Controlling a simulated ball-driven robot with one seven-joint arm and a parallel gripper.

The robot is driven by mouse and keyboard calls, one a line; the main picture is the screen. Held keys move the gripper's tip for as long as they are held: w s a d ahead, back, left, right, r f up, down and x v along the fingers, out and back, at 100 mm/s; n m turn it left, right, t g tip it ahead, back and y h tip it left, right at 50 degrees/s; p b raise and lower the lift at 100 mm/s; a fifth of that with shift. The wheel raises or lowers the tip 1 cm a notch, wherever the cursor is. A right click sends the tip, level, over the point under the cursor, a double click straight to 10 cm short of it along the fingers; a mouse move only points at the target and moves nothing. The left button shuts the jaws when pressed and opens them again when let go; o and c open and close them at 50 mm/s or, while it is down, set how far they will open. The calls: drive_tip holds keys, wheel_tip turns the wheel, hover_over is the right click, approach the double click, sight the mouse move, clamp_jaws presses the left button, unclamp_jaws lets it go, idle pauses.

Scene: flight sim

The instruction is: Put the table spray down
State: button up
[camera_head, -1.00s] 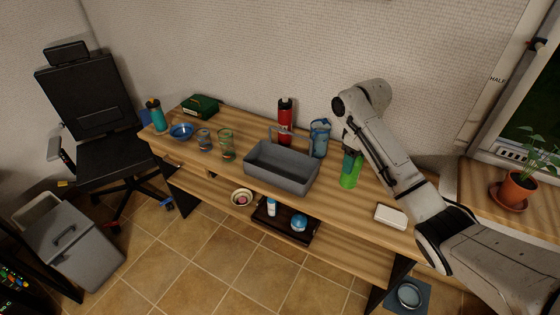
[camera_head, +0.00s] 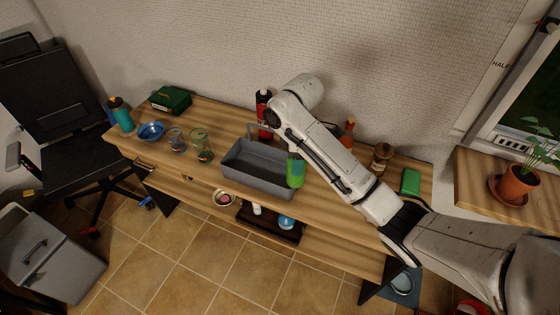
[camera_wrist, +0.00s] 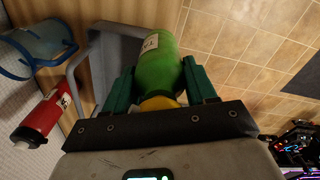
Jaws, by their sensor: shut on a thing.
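The table spray (camera_head: 297,171) is a green bottle in my gripper, at the right end of the grey basin in the head view. In the wrist view the spray (camera_wrist: 158,62) lies between the two teal fingers of my gripper (camera_wrist: 160,75), with its yellow neck close to the palm and a white label on its side. My gripper is shut on it. In the head view my arm hides most of the gripper. I cannot tell how high the bottle is above the table (camera_head: 325,222).
The grey basin (camera_head: 250,178) is beside the spray. A red bottle (camera_head: 263,105) stands behind it; glasses (camera_head: 201,145) and a blue bowl (camera_head: 151,131) are left. A brown jar (camera_head: 381,157) and a green box (camera_head: 411,181) are right. A blue pitcher (camera_wrist: 42,45) shows in the wrist view.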

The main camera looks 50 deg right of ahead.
drive_tip(key=w+d+f+b, duration=0.4)
drive_tip(key=w+f+b, duration=0.5)
drive_tip(key=f+b, duration=0.1)
drive_tip(key=shift+w+f, duration=0.25)
drive_tip(key=shift+f, duration=0.55)
drive_tip(key=shift+f+b, duration=0.2)
drive_tip(key=shift+b, duration=0.1)
drive_tip(key=o, duration=1.2)
drive_tip(key=shift+r+p, duration=1.75)
drive_tip(key=shift+r, duration=4.45)
